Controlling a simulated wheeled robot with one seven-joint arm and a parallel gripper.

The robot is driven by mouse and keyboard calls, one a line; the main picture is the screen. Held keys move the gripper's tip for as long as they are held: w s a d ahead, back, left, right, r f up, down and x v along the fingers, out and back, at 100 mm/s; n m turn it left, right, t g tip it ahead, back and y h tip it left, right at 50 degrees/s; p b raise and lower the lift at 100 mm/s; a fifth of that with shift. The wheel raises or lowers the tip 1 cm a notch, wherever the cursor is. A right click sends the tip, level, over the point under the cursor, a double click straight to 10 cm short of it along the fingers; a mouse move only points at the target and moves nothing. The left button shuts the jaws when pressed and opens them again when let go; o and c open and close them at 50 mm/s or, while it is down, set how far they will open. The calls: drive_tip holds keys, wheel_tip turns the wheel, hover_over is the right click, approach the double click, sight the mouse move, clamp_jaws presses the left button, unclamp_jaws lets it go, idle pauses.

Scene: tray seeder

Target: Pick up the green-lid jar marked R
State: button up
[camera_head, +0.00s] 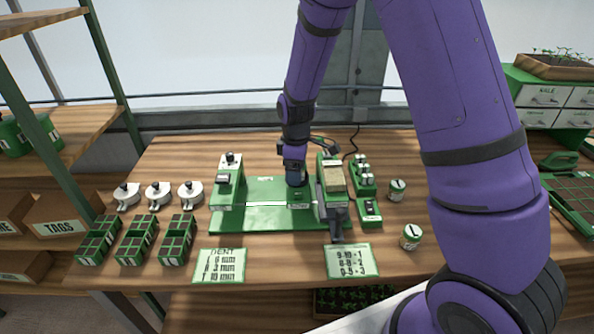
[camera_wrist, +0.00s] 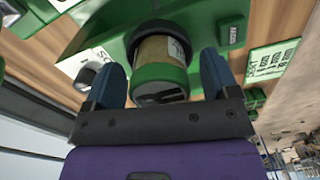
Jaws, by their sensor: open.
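My gripper (camera_head: 296,180) points down over the green bed of the seeder (camera_head: 265,217) in the head view. In the wrist view my gripper (camera_wrist: 161,62) is open, with one dark blue finger on each side of a green-lid jar (camera_wrist: 157,50). The jar has a tan body and a white label with a dark mark that I cannot read. Whether the fingers touch it is unclear. My gripper hides this jar in the head view. Two other small jars with green on them, a far one (camera_head: 397,190) and a nearer one (camera_head: 411,237), stand on the bench to the right; their letters are unreadable.
Green uprights of the seeder, left (camera_head: 226,183) and right (camera_head: 333,190), flank my gripper. Three white round pieces (camera_head: 158,195) and three green cell trays (camera_head: 137,240) stand at left. Two printed cards (camera_head: 352,261) lie in front.

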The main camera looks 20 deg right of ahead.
drive_tip(key=c, duration=1)
drive_tip(key=shift+c, duration=0.2)
drive_tip(key=shift+r, duration=0.15)
